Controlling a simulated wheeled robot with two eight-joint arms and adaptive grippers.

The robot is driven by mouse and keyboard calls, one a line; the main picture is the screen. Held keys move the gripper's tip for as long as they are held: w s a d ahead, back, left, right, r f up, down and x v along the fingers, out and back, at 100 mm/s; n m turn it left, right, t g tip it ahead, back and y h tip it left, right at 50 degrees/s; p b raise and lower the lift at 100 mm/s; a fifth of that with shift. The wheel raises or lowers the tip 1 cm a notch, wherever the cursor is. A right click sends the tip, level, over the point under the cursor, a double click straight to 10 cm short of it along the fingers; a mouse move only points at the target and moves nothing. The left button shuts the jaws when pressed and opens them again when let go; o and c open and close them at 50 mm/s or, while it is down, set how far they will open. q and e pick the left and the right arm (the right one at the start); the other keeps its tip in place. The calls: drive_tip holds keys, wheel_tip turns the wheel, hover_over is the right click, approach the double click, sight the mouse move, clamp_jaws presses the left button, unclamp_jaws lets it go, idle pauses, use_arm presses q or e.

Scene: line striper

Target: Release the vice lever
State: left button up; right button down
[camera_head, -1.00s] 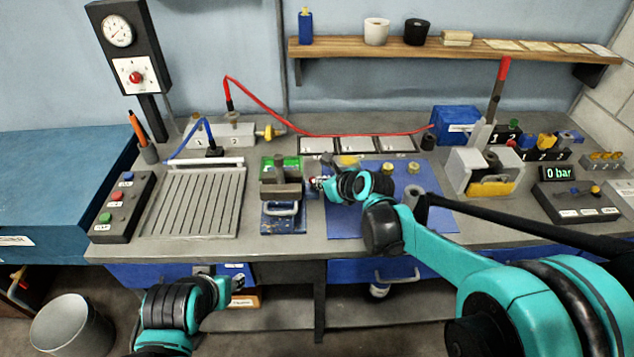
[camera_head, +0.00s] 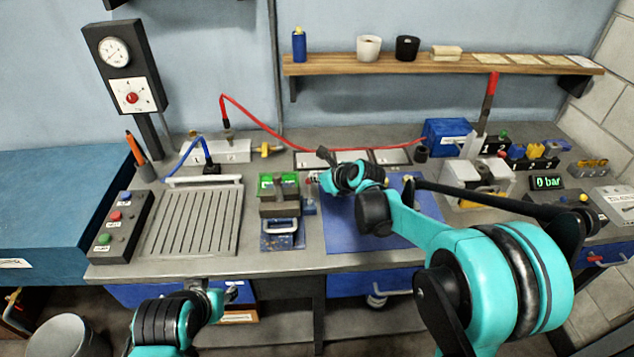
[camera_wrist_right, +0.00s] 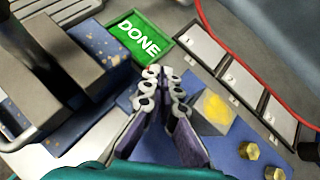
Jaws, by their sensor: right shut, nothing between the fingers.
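The vice (camera_head: 280,208) is a blue and dark grey block on the bench, left of the blue mat. A silver loop handle (camera_head: 281,226) is at its front; the handle also shows at the left edge of the wrist view (camera_wrist_right: 22,138). A green panel reading DONE (camera_wrist_right: 139,38) lies behind the vice. My right gripper (camera_wrist_right: 161,74) is shut and empty, just right of the vice, with its tips near the panel's lower edge and apart from the handle. My left gripper (camera_head: 218,293) is low in front of the bench; its finger opening is unclear.
The blue mat (camera_head: 345,235) has brass nuts (camera_wrist_right: 249,150) and a yellow-topped block (camera_wrist_right: 214,112). White numbered plates (camera_head: 318,160) lie behind it. A red hose (camera_head: 255,121) crosses the back. A slotted plate (camera_head: 194,221) is left of the vice.

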use_arm(q)
drive_tip(key=shift+r, duration=0.15)
use_arm(e)
drive_tip(key=shift+s+r, duration=0.1)
drive_tip(key=shift+r, duration=0.05)
use_arm(q)
drive_tip(key=shift+r+p, duration=0.45)
drive_tip(key=shift+p, duration=0.15)
use_arm(e)
drive_tip(key=shift+r, duration=0.65)
use_arm(q)
drive_tip(key=r+p, duration=0.1)
drive_tip(key=s+r+p, duration=0.1)
drive_tip(key=r+p, duration=0.2)
drive_tip(key=shift+s+a+r+p, duration=0.1)
drive_tip(key=shift+s+r+p, duration=0.2)
drive_tip(key=shift+p, duration=0.05)
use_arm(e)
drive_tip(key=s+d+r, duration=0.1)
drive_tip(key=d+r, duration=0.5)
drive_tip(key=r, duration=0.5)
drive_tip(key=shift+s+r, duration=0.2)
drive_tip(key=shift+s, duration=0.2)
